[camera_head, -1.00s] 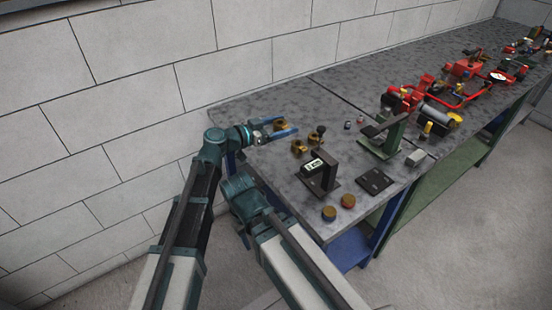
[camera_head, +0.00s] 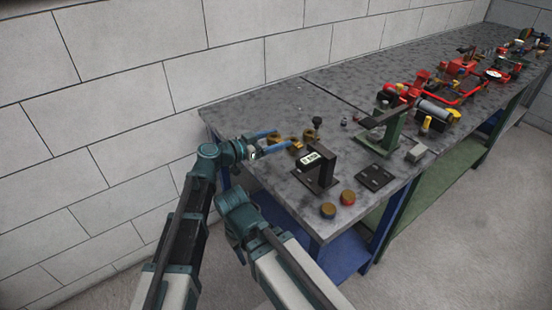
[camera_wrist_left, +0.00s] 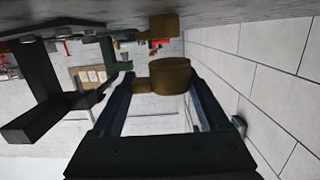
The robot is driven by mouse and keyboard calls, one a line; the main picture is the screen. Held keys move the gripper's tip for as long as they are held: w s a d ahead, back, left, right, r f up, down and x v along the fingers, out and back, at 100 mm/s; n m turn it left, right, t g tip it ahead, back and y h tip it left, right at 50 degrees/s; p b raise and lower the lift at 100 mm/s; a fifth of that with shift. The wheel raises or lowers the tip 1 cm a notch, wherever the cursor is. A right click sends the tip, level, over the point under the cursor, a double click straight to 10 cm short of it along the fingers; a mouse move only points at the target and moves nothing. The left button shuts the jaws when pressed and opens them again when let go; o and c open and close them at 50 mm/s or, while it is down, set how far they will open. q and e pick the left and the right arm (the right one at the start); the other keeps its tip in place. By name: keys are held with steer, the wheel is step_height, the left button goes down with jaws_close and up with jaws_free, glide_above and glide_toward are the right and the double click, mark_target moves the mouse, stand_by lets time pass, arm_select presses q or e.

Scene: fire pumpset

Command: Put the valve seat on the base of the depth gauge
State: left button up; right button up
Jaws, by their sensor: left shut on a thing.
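My left gripper (camera_head: 269,143) has blue fingers and is shut on the brass round valve seat (camera_head: 275,138). In the left wrist view the valve seat (camera_wrist_left: 170,75) shows between the fingertips of that gripper (camera_wrist_left: 165,88). The depth gauge (camera_head: 312,158) is a dark stand with a small lit display. It stands on a flat dark base (camera_head: 322,184) to the right of the left gripper. The gauge also shows as a dark shape at the left of the wrist view (camera_wrist_left: 40,90). The right gripper is not in view.
Other brass parts (camera_head: 308,135) stand close behind the gripper. Two round caps (camera_head: 328,210) lie at the front edge. A black plate (camera_head: 374,177) and a green stand (camera_head: 385,135) stand to the right. Red pump parts fill the far bench. The back left bench top is clear.

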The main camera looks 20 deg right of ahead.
mark_target(276, 158)
arm_select(q)
step_height(276, 158, down, 5)
steer(key=b, duration=0.4)
steer(key=shift+r, duration=0.2)
steer(key=shift+f+b, duration=0.2)
steer(key=shift+b, duration=0.2)
steer(key=o, duration=1.6)
steer(key=shift+c, duration=0.2)
